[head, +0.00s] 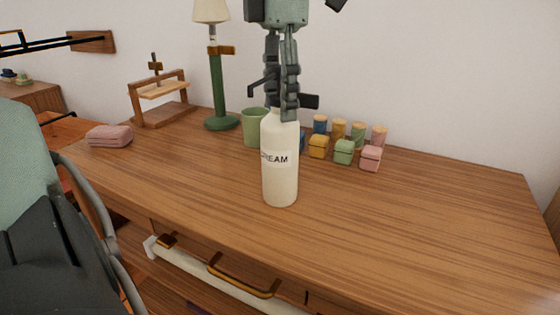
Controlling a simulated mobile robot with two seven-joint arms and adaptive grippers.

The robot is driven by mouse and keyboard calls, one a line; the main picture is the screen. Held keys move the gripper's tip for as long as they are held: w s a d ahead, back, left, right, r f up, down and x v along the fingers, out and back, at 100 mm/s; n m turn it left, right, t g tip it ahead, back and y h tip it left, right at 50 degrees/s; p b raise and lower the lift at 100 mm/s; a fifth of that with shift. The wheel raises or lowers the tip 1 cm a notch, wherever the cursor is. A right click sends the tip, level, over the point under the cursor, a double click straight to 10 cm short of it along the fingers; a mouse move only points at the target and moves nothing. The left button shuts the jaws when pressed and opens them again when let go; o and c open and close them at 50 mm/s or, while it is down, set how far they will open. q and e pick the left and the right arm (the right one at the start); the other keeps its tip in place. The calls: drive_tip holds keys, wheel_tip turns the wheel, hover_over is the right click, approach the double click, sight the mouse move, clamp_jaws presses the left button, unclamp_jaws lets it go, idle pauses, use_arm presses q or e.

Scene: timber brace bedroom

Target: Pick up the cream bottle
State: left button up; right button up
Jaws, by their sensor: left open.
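The cream bottle (280,179) stands upright on the wooden desk. It is off-white, with a dark label that ends in "EAM". My left gripper (289,115) comes down over it from the top of the head view. Its dark grey fingers are open and point down at the bottle's neck, hiding the neck and cap. I cannot tell whether a finger touches the bottle. My right gripper is not in view.
A green cup (254,128) stands close behind the bottle, to the left. Several small coloured blocks and jars (344,152) stand to the right. A green lamp (218,92), wooden press (158,98) and pink folded cloth (109,136) are further left. The desk's right side (440,220) is clear.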

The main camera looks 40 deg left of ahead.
use_arm(q)
clamp_jaws()
idle(0.3)
drive_tip(key=shift+r, duration=0.15)
idle(0.3)
